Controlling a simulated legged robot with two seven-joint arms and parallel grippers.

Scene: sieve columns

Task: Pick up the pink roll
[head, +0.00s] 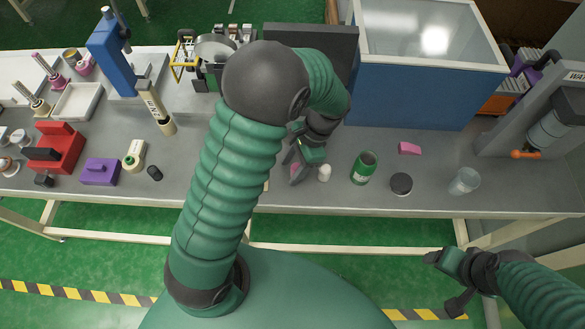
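A small pink piece (295,167), which may be the pink roll, shows on the grey bench at my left gripper, mostly hidden by it. My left gripper (302,163) is low over the middle of the bench, pointing down, with its dark fingers beside the pink piece. I cannot tell whether the fingers are closed on it. A pink block (409,148) lies apart, farther right on the bench; it looks flat rather than round. My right gripper (442,280) is off the front of the bench at lower right, with its fingers spread and empty.
A small white bottle (324,173) stands close right of my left gripper. A green can (363,168), a black round lid (401,184) and a clear cup (464,181) stand farther right. A blue tank (415,95) is behind. A purple block (100,172) and red holder (56,149) are left.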

